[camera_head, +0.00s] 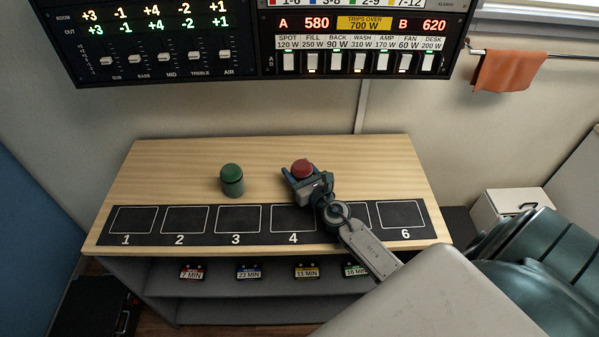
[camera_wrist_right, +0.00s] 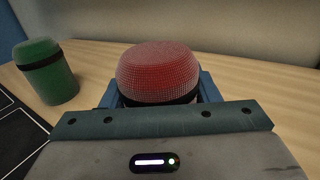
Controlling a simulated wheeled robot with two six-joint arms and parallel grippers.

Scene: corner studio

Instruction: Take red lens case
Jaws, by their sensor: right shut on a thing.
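The red lens case (camera_head: 302,167) is a round-topped cylinder over the wooden table, behind slot 4 of the black strip. In the right wrist view the red lens case (camera_wrist_right: 158,72) shows its textured red top and a dark band below. My right gripper (camera_head: 300,177) is shut on it, with a blue finger on each side in the right wrist view (camera_wrist_right: 160,98). Its lower part is hidden by the gripper, and I cannot tell whether it touches the table. My left gripper is not in view.
A green lens case (camera_head: 232,181) stands upright to the left on the wooden table (camera_head: 170,165). The black numbered strip (camera_head: 264,238) runs along the front edge, its visible slots empty. Shelves with coloured minute tags are below. Control panels (camera_head: 160,40) hang on the wall above.

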